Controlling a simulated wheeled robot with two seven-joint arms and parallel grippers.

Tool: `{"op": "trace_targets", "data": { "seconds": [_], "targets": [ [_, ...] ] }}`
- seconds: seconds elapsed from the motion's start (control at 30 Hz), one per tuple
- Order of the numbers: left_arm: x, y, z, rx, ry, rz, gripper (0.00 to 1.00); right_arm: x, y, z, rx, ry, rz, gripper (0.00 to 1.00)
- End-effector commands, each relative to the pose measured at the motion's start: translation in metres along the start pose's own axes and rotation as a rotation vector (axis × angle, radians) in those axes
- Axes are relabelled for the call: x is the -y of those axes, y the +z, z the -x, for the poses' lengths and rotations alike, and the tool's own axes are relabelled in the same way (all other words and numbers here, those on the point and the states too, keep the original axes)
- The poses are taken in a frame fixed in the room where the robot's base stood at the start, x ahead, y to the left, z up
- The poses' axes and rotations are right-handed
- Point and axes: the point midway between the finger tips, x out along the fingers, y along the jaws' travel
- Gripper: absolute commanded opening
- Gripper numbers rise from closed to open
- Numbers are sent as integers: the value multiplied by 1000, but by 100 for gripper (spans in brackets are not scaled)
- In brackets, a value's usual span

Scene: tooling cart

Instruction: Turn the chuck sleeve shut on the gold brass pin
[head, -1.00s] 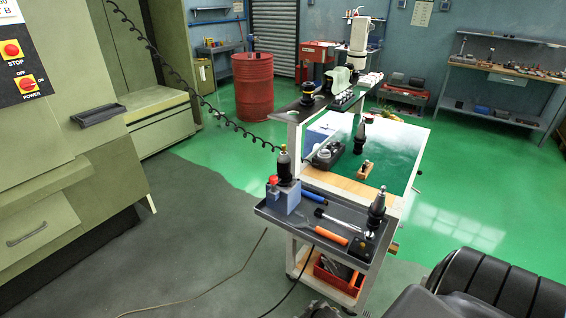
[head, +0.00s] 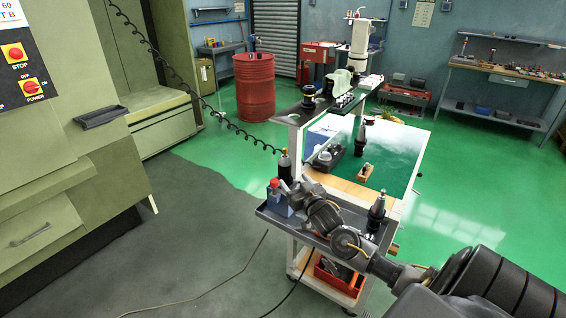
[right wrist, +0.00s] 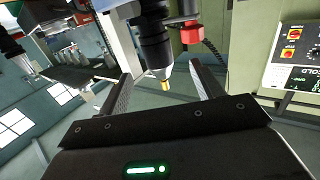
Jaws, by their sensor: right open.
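The dark chuck (right wrist: 155,42) stands between and beyond my right gripper's fingers in the right wrist view. The gold brass pin (right wrist: 166,85) sticks out of its pale tapered nose. In the head view the upper part of the chuck (head: 285,167) shows above my gripper, upright at the blue-grey block (head: 274,203) with the red knob. My right gripper (right wrist: 163,88) is open, with one finger on each side of the pin end. No clear contact shows. In the head view the gripper (head: 289,188) and wrist hide part of the chuck. My left gripper is not in view.
The grey tray (head: 262,215) on the cart is largely covered by my right arm. A tapered tool holder (head: 376,212) stands at its right. A red bin (head: 338,274) sits below. The red barrel (head: 253,87) stands farther back.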

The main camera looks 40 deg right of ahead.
Motion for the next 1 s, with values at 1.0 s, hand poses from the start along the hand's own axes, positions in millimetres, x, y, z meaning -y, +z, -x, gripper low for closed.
{"op": "trace_targets", "data": {
  "seconds": [1.0],
  "targets": [
    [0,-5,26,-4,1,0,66,-5,-18,-111,-37,1,-6,66]
  ]
}}
